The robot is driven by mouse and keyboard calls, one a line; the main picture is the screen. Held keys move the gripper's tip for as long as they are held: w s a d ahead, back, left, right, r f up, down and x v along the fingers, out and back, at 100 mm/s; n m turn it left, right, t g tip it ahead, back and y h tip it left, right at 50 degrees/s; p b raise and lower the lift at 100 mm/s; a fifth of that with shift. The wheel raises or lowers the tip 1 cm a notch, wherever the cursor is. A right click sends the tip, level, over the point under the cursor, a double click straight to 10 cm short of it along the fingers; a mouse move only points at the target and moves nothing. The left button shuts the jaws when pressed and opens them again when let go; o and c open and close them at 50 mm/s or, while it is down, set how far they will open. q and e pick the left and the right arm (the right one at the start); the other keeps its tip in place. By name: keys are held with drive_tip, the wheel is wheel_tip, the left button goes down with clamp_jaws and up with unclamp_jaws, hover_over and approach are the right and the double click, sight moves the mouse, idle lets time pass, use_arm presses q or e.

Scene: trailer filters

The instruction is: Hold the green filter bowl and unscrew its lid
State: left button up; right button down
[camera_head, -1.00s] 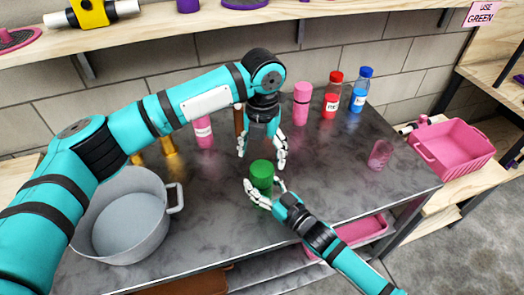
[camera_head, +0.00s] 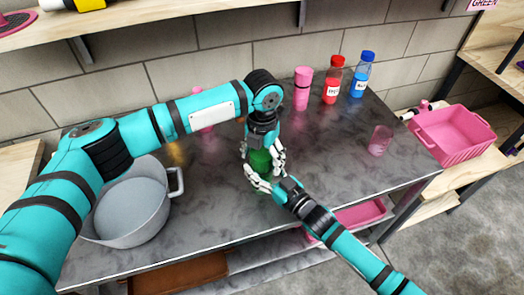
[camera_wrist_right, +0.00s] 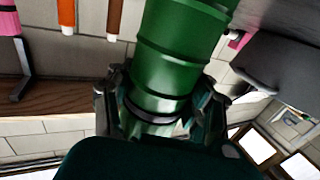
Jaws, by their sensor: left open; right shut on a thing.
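The green filter bowl (camera_head: 259,160) stands on the grey marbled table, partly hidden by both hands. My right gripper (camera_head: 262,180) is shut on its lower part from the front right. In the right wrist view the ribbed green body (camera_wrist_right: 180,45) fills the middle, with my right fingers (camera_wrist_right: 155,105) on both sides of its narrower end. My left gripper (camera_head: 262,152) points down from above with its fingers open around the top of the bowl. Whether the left fingers touch the lid cannot be told. The lid is mostly hidden by the left hand.
A grey pot (camera_head: 130,212) stands at the left of the table. A pink bottle (camera_head: 302,88), a red bottle (camera_head: 333,80) and a blue bottle (camera_head: 362,75) stand at the back. A pink cup (camera_head: 380,140) is at the right, near a pink crate (camera_head: 453,140).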

use_arm(q)
drive_tip(key=c, duration=1.2)
drive_tip(key=o, duration=1.3)
wheel_tip(320, 180, up, 8)
drive_tip(key=shift+f, duration=0.15)
drive_tip(key=shift+c, duration=0.5)
wheel_tip(320, 180, down, 8)
drive_tip(key=shift+r, duration=0.15)
